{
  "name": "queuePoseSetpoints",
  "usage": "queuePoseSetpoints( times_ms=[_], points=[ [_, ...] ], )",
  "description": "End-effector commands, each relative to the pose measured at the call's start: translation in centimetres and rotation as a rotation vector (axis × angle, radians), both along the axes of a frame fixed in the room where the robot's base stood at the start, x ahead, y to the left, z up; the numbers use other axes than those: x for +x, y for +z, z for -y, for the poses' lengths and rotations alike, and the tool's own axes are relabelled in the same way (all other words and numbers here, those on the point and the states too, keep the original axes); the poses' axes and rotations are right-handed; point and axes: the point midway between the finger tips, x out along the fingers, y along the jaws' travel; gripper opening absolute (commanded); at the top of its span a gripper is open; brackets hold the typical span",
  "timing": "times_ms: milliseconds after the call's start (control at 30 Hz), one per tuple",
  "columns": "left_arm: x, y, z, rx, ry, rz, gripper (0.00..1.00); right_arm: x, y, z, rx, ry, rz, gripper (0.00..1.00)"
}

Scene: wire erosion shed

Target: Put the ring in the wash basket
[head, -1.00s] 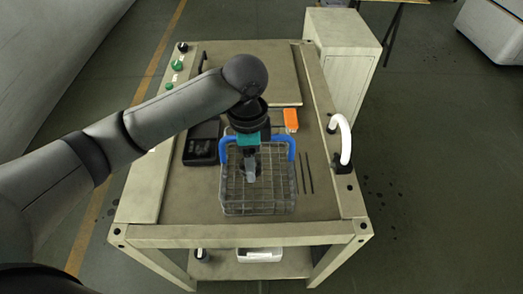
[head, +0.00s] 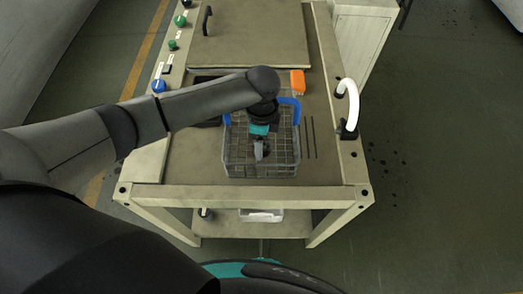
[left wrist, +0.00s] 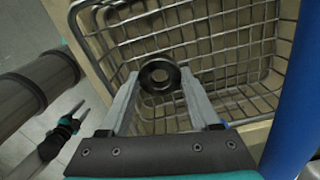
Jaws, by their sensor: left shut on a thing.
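The wash basket (head: 285,168) is a wire mesh basket with a blue handle (head: 290,104), standing on the worktable. Its wire mesh also fills the upper part of the left wrist view (left wrist: 230,47). My left gripper (head: 262,152) points down over the basket in the head view. In the left wrist view its fingers (left wrist: 161,80) are shut on the dark ring (left wrist: 160,75), with basket mesh behind it. The ring is not clear in the head view. What looks like my right gripper (left wrist: 80,110) shows small at the lower left of the left wrist view, away from the basket.
An orange block (head: 297,82) lies behind. Coloured buttons (head: 159,86) line the left edge. A white tray (head: 262,215) is on the lower shelf.

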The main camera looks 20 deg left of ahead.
Motion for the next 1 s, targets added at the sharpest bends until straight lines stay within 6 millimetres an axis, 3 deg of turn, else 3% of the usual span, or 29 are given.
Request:
queuePoseSetpoints(
  times_ms=[367,767,800,1000],
  points=[
    [0.0,-4.5,0.0,-0.001,0.000,0.000,0.00,0.0,-0.9,0.1,-0.001,-0.001,0.000,0.50],
    [0.0,-4.9,0.0,-0.001,0.000,0.001,0.00,0.1,-1.0,0.1,-0.001,-0.001,0.001,0.50],
    [0.0,-4.9,0.0,0.000,0.000,0.001,0.66,0.1,-1.0,0.1,-0.001,-0.001,0.001,0.50],
    [0.0,-4.9,0.0,0.000,0.000,0.000,0.88,0.1,-1.0,0.1,0.000,-0.001,0.002,0.50]
  ],
)
